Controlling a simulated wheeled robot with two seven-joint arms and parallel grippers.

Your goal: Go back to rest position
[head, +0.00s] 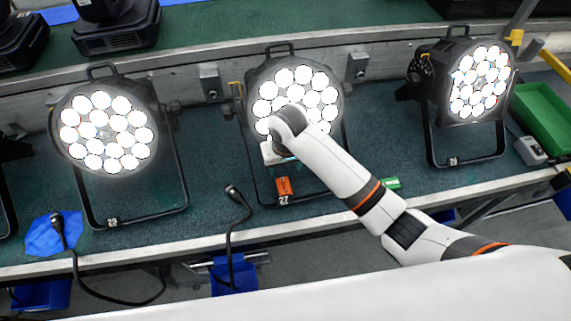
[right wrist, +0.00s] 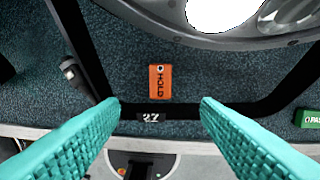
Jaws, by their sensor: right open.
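My right arm reaches from the lower right over the bench in the head view, its wrist in front of the middle lit par can (head: 286,77). My right gripper (right wrist: 160,104) is open and empty in the right wrist view, its two teal fingers spread wide. Between and beyond them lie an orange HOLD tag (right wrist: 160,82) and the par can's black stand with the label 27 (right wrist: 151,117). The orange tag also shows in the head view (head: 283,186). My left gripper is in neither view.
Lit par cans stand at left (head: 106,127) and right (head: 480,82). A green PASS tag (right wrist: 308,118) lies right of the stand. Black cables with connectors (head: 234,193) hang over the bench's front edge. A blue cloth (head: 42,240) lies at left, a green bin (head: 543,117) at right.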

